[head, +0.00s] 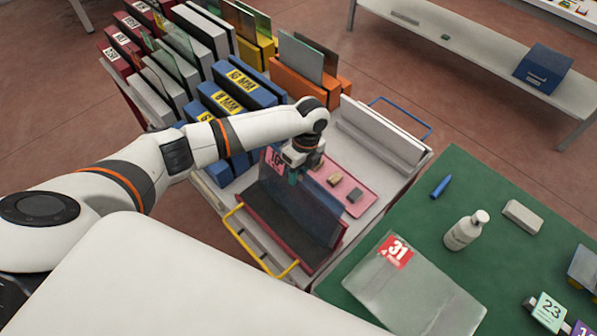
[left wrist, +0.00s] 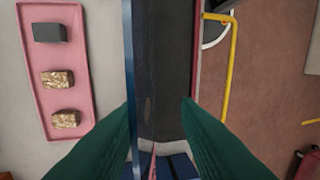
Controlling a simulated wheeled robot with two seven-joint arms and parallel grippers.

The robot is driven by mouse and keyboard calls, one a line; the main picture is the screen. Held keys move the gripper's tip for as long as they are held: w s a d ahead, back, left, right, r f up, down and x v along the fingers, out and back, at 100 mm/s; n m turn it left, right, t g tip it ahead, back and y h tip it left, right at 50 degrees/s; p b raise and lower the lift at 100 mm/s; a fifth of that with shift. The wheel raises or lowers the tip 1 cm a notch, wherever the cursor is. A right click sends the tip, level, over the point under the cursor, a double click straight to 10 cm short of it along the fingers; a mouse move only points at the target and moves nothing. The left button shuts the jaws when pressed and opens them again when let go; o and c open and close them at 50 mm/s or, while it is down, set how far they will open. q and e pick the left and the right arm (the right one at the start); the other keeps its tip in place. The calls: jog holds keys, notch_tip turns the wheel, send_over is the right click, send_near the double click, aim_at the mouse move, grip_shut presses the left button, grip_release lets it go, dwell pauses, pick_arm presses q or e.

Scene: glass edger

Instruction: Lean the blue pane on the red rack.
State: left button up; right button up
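The blue pane (head: 300,208) is a dark, see-through sheet with a pink label near its upper left corner. It stands in the red rack (head: 318,262), which has a dark lining and a red rim. In the left wrist view the pane (left wrist: 131,70) shows edge-on, beside the rack's dark lining (left wrist: 168,70). My left gripper (head: 294,172) is at the pane's top edge. Its green fingers (left wrist: 157,103) are spread wide, with the pane's edge close to the left finger; I cannot tell if they touch. My right gripper is not in view.
A pink tray (head: 360,186) with several small blocks lies beside the pane. A yellow handle (head: 255,245) edges the cart. Blue racks (head: 232,95) and an orange rack (head: 300,85) stand behind. The green table (head: 400,225) holds a clear pane (head: 410,290) and a bottle (head: 465,230).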

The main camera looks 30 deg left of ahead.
pick_arm(q)
jog(key=b+v, duration=0.3)
jog(key=v, duration=0.9)
jog(key=shift+s+f, duration=0.1)
dwell(0.4)
